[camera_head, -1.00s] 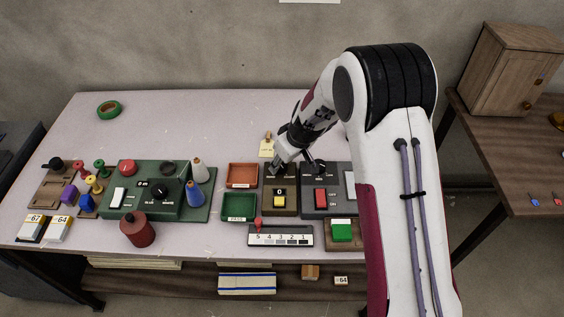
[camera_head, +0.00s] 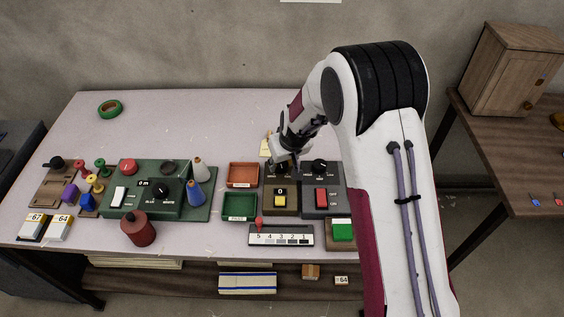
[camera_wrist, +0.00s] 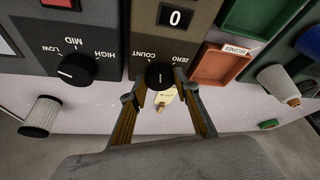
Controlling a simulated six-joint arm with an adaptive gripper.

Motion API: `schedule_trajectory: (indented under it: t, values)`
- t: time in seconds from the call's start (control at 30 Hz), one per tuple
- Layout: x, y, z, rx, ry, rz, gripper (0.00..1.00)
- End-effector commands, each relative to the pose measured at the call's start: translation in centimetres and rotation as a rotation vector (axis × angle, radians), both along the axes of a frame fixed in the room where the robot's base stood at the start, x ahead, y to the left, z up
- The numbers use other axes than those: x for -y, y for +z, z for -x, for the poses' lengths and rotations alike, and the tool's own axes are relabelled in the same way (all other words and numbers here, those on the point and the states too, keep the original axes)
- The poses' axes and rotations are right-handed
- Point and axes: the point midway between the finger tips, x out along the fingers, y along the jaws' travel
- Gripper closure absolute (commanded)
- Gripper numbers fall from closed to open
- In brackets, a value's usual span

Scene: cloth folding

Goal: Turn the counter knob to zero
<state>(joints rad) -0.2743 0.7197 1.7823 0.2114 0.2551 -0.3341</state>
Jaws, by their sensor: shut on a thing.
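The counter (camera_head: 293,210) is a dark olive-brown panel with a yellow button (camera_head: 280,201) and a small display reading 0; the display also shows in the wrist view (camera_wrist: 175,17). Its black round knob (camera_wrist: 159,74) sits at the panel's back edge, between the printed words COUNT and ZERO. The knob's pale pointer mark lies between the two words. My gripper (camera_wrist: 159,88) has a finger on each side of the knob and is shut on it. In the head view my gripper (camera_head: 282,163) partly hides the knob.
A grey panel with a LOW-MID-HIGH knob (camera_wrist: 76,69) and red switch (camera_head: 321,198) stands close on the right. Orange (camera_head: 242,186) and green (camera_head: 239,219) trays lie left. A yellow tag (camera_wrist: 165,97) lies behind the knob. The table's back is mostly clear.

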Motion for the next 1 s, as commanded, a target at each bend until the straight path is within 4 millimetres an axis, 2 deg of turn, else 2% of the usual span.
schedule_trajectory:
  t: [1.0]
  values:
    - [-0.2,-0.11,0.18,-0.004,-0.29,0.001,0.91]
